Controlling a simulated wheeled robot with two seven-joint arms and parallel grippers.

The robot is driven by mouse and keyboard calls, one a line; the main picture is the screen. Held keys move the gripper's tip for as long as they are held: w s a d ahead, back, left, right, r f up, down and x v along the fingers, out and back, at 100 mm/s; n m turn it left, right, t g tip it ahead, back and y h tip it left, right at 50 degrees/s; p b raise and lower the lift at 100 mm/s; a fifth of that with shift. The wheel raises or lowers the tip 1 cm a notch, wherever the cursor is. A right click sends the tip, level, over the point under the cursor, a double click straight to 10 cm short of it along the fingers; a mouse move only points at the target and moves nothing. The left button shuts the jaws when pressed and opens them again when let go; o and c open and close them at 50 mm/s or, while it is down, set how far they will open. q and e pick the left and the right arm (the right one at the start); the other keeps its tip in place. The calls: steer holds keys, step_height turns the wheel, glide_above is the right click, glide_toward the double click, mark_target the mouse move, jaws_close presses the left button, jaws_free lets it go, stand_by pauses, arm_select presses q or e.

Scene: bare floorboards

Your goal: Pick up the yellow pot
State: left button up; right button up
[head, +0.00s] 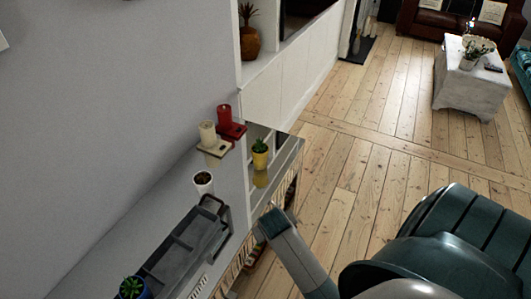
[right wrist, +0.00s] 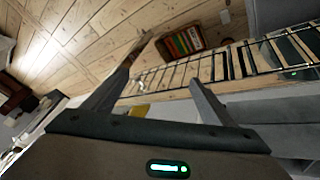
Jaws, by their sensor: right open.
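The yellow pot (head: 260,160) with a green plant stands upright on the grey cabinet top, near its far end, in the head view. A yellow patch (right wrist: 139,110), probably the pot, shows low between the fingers in the right wrist view, mostly hidden by my gripper. My right gripper (right wrist: 158,78) is open, with nothing held between its fingers. In the head view my right arm reaches in from the lower right, and its end is nearer to me than the pot, with a gap between them. The fingers cannot be made out there. My left gripper is not in view.
A white pot (head: 203,182), a dark metal tray (head: 180,250) and a blue pot (head: 134,289) stand nearer along the wall. Open floorboards (head: 345,160) lie to the right.

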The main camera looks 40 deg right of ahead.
steer(key=w+d+r+m+g+h+p, duration=0.15)
steer(key=w+d+r+m, duration=0.55)
steer(key=w+d+r, duration=0.75)
steer(key=w+a+r+m, duration=0.1)
steer(key=w+a+r, duration=0.1)
steer(key=w, duration=0.3)
steer(key=w+a+r+m+y, duration=0.1)
steer(key=w+a+r+m, duration=0.1)
steer(key=w+r, duration=0.2)
steer(key=w, duration=0.2)
steer(key=shift+w+r+m+g, duration=0.3)
steer(key=shift+r+g, duration=0.05)
steer(key=shift+f, duration=0.15)
